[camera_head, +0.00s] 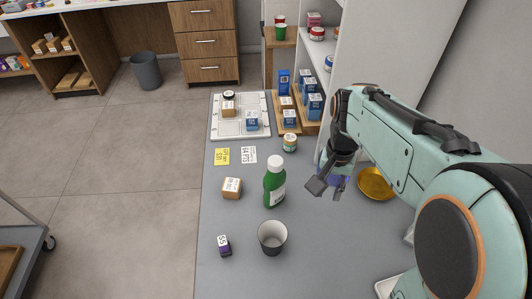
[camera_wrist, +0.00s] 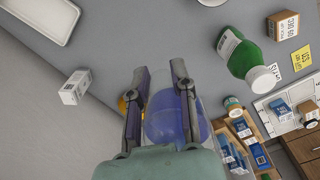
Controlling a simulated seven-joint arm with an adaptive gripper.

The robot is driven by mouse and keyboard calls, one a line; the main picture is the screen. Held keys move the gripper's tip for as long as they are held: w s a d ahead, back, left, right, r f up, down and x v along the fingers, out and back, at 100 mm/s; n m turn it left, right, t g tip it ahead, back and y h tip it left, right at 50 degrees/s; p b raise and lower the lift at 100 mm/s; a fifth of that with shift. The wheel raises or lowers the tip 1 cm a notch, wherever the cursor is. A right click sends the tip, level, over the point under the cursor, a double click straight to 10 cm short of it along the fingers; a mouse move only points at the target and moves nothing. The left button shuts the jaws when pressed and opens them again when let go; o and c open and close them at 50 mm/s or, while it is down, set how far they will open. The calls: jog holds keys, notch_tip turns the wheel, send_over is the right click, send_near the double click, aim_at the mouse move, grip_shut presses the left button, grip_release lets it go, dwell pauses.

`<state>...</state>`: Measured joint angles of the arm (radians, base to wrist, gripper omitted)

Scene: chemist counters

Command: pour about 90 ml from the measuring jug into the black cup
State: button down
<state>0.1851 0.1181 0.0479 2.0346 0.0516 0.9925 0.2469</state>
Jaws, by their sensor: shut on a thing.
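The measuring jug (camera_head: 340,181) is clear with blue-violet liquid inside, partly hidden by my gripper (camera_head: 323,183) in the head view. In the wrist view my gripper (camera_wrist: 160,72) has its two fingers on either side of the jug (camera_wrist: 166,122), shut on it. I cannot tell whether the jug's base is clear of the counter. The black cup (camera_head: 272,238) stands upright on the counter, nearer the camera and left of my gripper. Its visible inside looks grey and empty.
A small purple box (camera_head: 224,246) lies left of the cup, an orange-brown box (camera_head: 232,188) farther back. An amber dish (camera_head: 375,184) sits right of the jug. Counter (camera_head: 240,278) around the cup is mostly clear.

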jog(key=a+m, duration=0.4)
jog(key=a, duration=1.2)
jog(key=s+a+m, duration=0.3)
jog(key=s+a, duration=0.1)
jog(key=a, duration=0.4)
jog(key=s+a+m, duration=0.2)
jog(key=s+a, duration=0.2)
jog(key=a, duration=0.4)
notch_tip(320, 180, down, 12)
jog(key=shift+w+d, duration=0.15)
jog(key=shift+w, duration=0.15)
jog(key=shift+r, duration=0.15)
jog(key=w+d+r+g+y, duration=0.2)
jog(key=d+r+y, duration=0.3)
jog(key=y, duration=0.4)
jog(key=shift+d+r+g+p, duration=0.25)
jog(key=shift+d+g+p, duration=0.05)
jog(key=shift+d+g, duration=0.3)
jog(key=shift+w+y, duration=0.1)
jog(key=shift+y, duration=0.4)
jog(key=shift+w+d+r+g+y+p, duration=0.1)
jog(key=shift+d+r+g+y+p, duration=0.15)
jog(key=shift+y, duration=0.2)
jog(key=shift+w+d+g+y+p, duration=0.15)
jog(key=shift+d+y, duration=0.15)
jog(key=shift+y, duration=0.15)
